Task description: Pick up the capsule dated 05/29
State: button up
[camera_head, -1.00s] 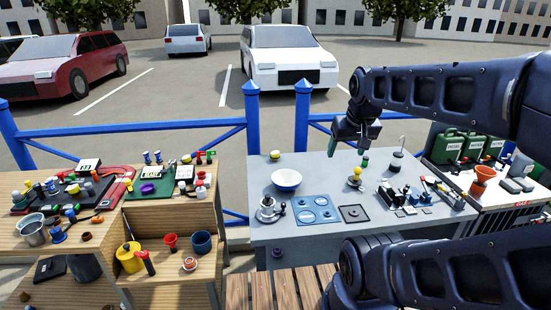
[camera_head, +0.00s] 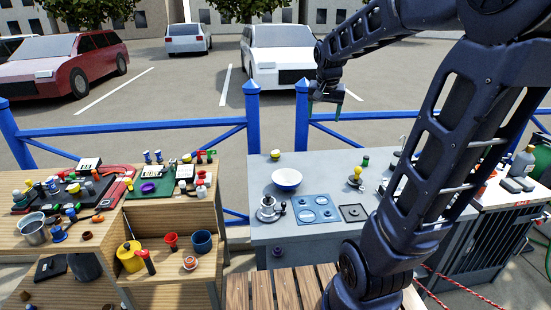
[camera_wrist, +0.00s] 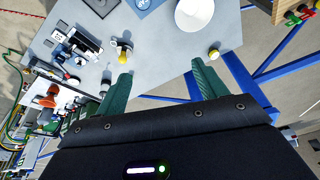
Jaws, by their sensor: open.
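No date can be read on anything in either view, so I cannot tell which item is the capsule dated 05/29. Small coloured round items, including a blue one (camera_head: 147,156), stand on the left wooden bench (camera_head: 165,215). A small yellow and white round item (camera_head: 275,155) sits at the back of the grey table, and also shows in the wrist view (camera_wrist: 213,54). My gripper (camera_head: 324,110) is open, with green fingers and nothing between them. It is raised above the back edge of the grey table (camera_head: 330,223). In the wrist view its fingertips (camera_wrist: 161,72) are wide apart.
A blue railing (camera_head: 390,132) runs behind. My arm hides the table's right part. A gap separates the two benches.

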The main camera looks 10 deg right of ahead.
jog(key=w+a+f+m, duration=0.1)
jog(key=w+f, duration=0.1)
jog(key=w, duration=0.4)
jog(key=w+a+f+m, duration=0.1)
jog(key=w+a, duration=0.1)
jog(key=w, duration=0.5)
jog(key=m+g+h, duration=0.1)
jog(key=m+h, duration=0.2)
jog(key=m, duration=0.3)
send_near(275, 152)
jog(key=x, duration=0.5)
jog(key=shift+s+d+f, duration=0.1)
jog(key=shift+s+f, duration=0.05)
jog(key=shift+f, duration=0.05)
jog(key=shift+a+x, duration=0.2)
jog(key=shift+x, duration=2.65)
jog(key=c, duration=1)
jog(key=shift+o, duration=0.2)
jog(key=shift+r, duration=0.1)
